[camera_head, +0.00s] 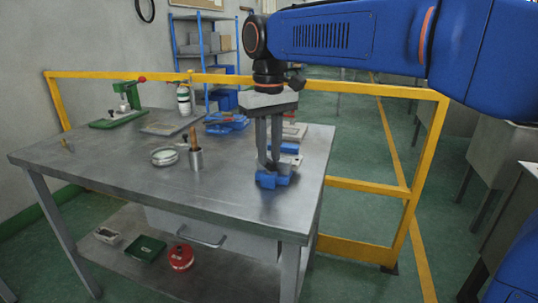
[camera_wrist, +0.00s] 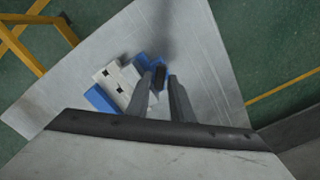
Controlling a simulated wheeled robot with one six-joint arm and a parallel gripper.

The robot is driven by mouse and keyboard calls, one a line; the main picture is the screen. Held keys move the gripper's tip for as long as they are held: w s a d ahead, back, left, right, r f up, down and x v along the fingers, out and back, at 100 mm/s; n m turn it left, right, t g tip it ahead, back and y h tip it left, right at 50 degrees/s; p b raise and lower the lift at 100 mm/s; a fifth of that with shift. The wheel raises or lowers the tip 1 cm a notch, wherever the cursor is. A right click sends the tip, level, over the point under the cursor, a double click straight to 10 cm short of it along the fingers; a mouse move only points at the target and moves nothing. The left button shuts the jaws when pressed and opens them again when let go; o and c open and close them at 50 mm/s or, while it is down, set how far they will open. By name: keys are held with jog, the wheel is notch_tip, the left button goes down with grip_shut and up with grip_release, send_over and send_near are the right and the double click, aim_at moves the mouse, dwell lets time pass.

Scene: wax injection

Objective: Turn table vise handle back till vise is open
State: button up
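The table vise (camera_head: 284,181) is blue with pale metal jaws and sits near the right edge of the metal table. In the wrist view the vise (camera_wrist: 118,84) lies just left of the fingers, its blue body showing at both ends of the pale jaws. My gripper (camera_head: 268,164) points straight down over the vise, fingertips low beside it. In the wrist view my gripper (camera_wrist: 166,80) has its two fingers apart, with a dark piece at the left fingertip. I cannot tell whether that piece is the handle or a finger pad. The handle is not clearly visible.
A yellow rail (camera_head: 350,86) runs behind and to the right. The front middle of the tabletop is clear.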

jog(key=shift+f, duration=0.6)
grip_shut()
jog(key=shift+n, duration=0.4)
jog(key=n, duration=0.3)
jog(key=shift+n, duration=2.1)
